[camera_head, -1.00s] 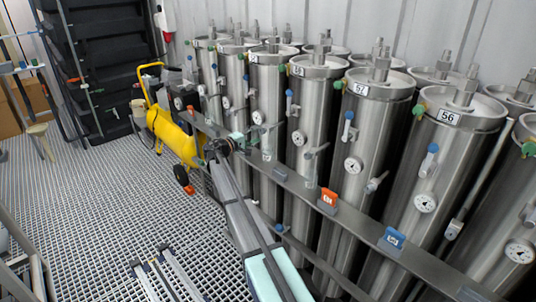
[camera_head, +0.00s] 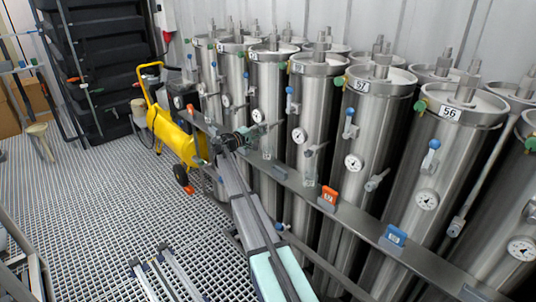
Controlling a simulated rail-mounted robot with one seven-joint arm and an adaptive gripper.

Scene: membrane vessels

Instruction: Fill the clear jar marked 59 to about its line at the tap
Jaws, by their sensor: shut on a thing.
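My gripper (camera_head: 258,132) is at the end of my arm, in front of the vessel row and just above the rail. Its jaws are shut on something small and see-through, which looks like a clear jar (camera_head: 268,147). No number or fill line can be read on it, and its water level cannot be told. The steel vessels carry small taps, such as the blue-handled tap (camera_head: 291,100) to the right of my gripper. No tap marked 59 can be read.
Vessels marked 57 (camera_head: 362,110) and 56 (camera_head: 450,140) stand at right. A flat rail (camera_head: 355,218) runs before them with an orange tag (camera_head: 328,198) and a blue tag (camera_head: 393,237). A yellow compressor (camera_head: 176,138) stands left. The grating floor (camera_head: 100,195) has free room.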

